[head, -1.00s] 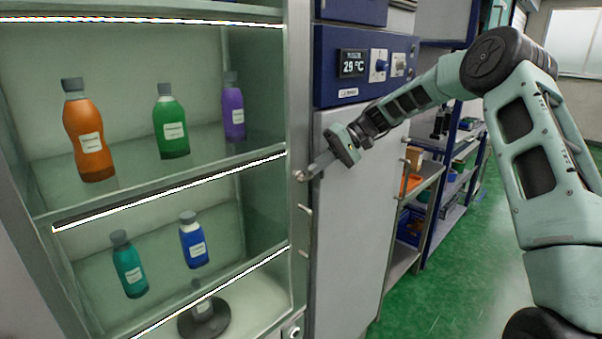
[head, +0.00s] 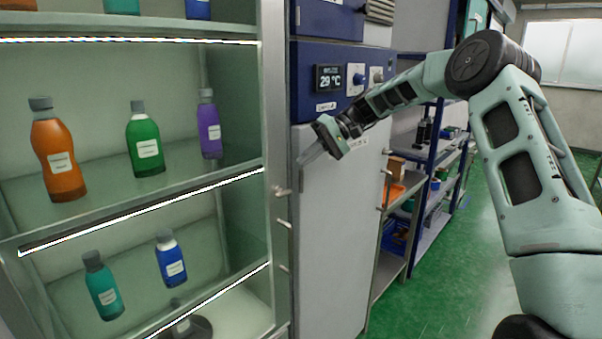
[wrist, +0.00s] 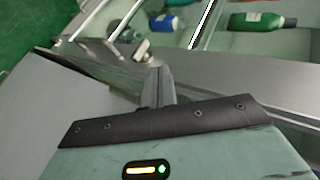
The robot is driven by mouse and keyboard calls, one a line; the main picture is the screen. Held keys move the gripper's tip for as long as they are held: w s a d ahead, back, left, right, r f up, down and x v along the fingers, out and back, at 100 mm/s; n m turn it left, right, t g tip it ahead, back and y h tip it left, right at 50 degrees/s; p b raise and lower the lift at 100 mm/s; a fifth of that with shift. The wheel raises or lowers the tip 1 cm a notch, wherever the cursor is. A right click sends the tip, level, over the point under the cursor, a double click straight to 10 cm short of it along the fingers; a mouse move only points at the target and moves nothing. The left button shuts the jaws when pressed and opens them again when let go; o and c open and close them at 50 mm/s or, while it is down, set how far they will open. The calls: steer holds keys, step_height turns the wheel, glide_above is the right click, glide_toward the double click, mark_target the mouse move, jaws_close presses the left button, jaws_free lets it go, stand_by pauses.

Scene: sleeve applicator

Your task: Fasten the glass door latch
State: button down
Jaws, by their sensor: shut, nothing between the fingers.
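The glass-fronted cabinet (head: 272,120) stands at the left of the head view, with bottles behind its front. A small metal latch (head: 281,192) sits on its right-hand frame, and a pale latch piece also shows in the wrist view (wrist: 141,49). Which way the latch is set is too small to tell. My gripper (head: 301,161) is shut and empty, above and a little right of the latch in the head view. In the wrist view its closed fingers (wrist: 156,84) point toward the frame, apart from the latch piece in the picture.
A grey unit with a blue control panel (head: 330,78) stands right beside the cabinet. Shelving with bins (head: 400,190) is further right, and the green floor (head: 430,310) there is clear.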

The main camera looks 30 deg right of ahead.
steer(key=b+v, duration=0.2)
steer(key=v, duration=0.4)
steer(key=shift+d, duration=0.4)
